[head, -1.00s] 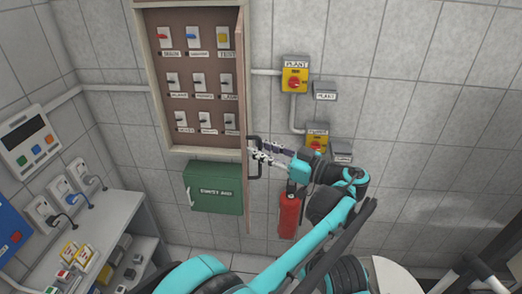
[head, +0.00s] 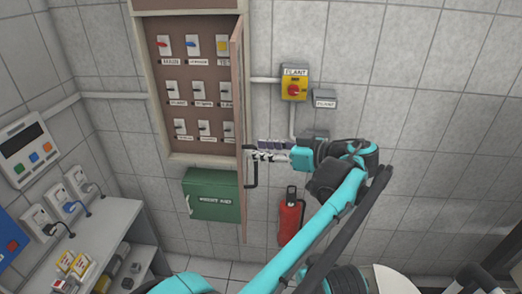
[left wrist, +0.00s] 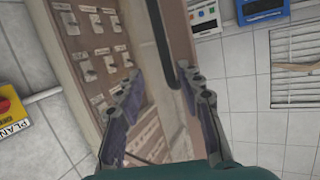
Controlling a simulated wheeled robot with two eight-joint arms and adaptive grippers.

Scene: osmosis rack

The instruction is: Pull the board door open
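The board (head: 160,150) is a wall cabinet with rows of switches. Its door (head: 240,120) stands open, seen nearly edge-on at the board's right side. A dark handle (head: 252,178) sticks out from the door's right face. My left gripper (head: 268,151) is at the handle's upper part, coming from the right. In the left wrist view, its fingers (left wrist: 160,88) are spread apart. The dark handle (left wrist: 172,50) also shows there, reaching down toward the right finger. Whether a finger touches it, I cannot tell. My right gripper is not in view.
A green box (head: 212,194) hangs below the board. A red extinguisher (head: 291,218) and a yellow switch box (head: 295,83) are on the wall to the right, near my left arm. A grey shelf unit (head: 110,232) stands at the lower left.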

